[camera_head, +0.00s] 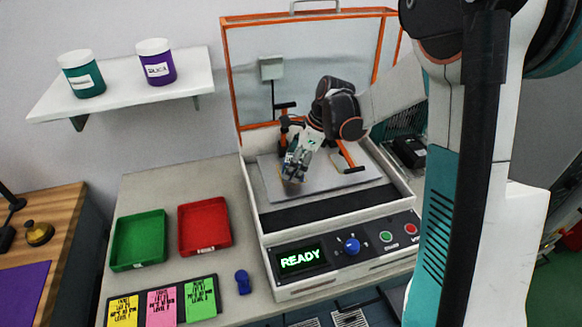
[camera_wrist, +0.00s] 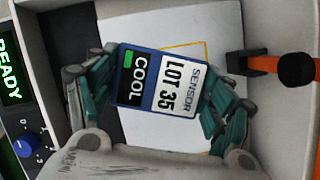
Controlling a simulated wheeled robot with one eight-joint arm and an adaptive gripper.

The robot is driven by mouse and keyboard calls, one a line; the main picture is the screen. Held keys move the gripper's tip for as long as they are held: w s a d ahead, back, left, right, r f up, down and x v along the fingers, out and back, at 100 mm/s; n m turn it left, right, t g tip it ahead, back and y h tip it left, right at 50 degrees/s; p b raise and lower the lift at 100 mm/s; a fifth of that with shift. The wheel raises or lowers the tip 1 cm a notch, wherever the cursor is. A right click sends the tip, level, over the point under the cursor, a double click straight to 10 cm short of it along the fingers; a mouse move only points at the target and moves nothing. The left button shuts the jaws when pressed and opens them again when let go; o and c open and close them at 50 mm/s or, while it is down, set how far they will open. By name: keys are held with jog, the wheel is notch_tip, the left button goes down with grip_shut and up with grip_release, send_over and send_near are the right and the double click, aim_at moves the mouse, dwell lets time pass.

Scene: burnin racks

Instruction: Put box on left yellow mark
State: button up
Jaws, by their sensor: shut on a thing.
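A small blue-edged box (camera_wrist: 160,82) with a white label reading "SENSOR LOT 35" and a "COOL" panel shows in the wrist view. My gripper (camera_wrist: 158,92) is shut on it, with teal fingers on two opposite sides. In the head view my gripper (camera_head: 293,172) is over the left part of the pale plate (camera_head: 335,197) inside the open machine. A thin yellow outline (camera_wrist: 207,45) on the plate shows partly beyond the box; the rest is hidden. I cannot tell whether the box touches the plate.
The orange-framed lid (camera_head: 229,80) stands open. An orange-handled clamp (camera_wrist: 265,64) is close to my gripper, and another orange handle (camera_head: 348,157) stands to the right. The machine's front panel (camera_head: 345,250) reads "READY". Green (camera_head: 139,263) and red (camera_head: 205,249) trays lie outside, left.

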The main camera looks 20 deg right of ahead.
jog(key=shift+w, duration=1.4)
notch_tip(320, 180, down, 4)
jog(key=shift+w+r+b, duration=0.15)
jog(key=shift+r+b, duration=0.05)
jog(key=shift+b, duration=0.8)
jog(key=o, duration=1.3)
jog(key=p+v, duration=0.3)
jog(key=v, duration=0.9)
jog(key=shift+r, duration=0.1)
